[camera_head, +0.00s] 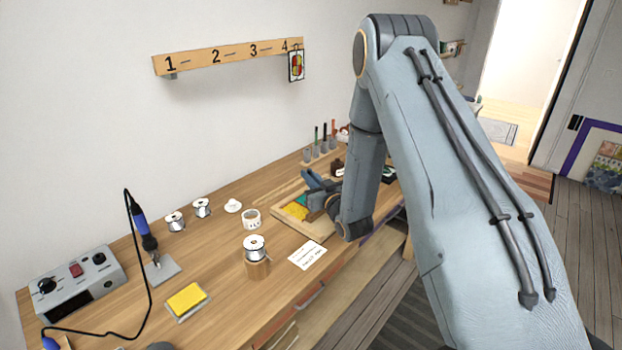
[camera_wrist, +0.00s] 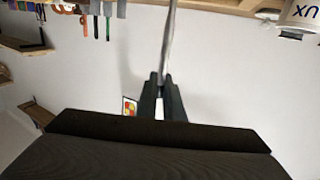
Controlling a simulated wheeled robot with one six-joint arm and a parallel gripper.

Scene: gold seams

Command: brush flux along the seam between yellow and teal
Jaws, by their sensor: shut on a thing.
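A wooden tray (camera_head: 302,226) on the bench holds a yellow piece (camera_head: 296,211) and a teal piece (camera_head: 301,200). My gripper (camera_head: 314,190) is over the tray's far right part and hides much of it, including most of the seam. In the wrist view my gripper (camera_wrist: 160,78) is shut on a thin grey stick, likely the brush (camera_wrist: 170,40), which runs up out of the frame. Its bristle tip is not visible. A white flux pot (camera_head: 251,218) stands left of the tray, and its lettered side shows in the wrist view (camera_wrist: 303,13).
A solder spool (camera_head: 255,245) on a wooden block and a written card (camera_head: 307,255) lie in front of the tray. A yellow sponge (camera_head: 186,299), soldering iron (camera_head: 144,232) and its station (camera_head: 78,284) are at left. Upright tools (camera_head: 324,138) stand behind.

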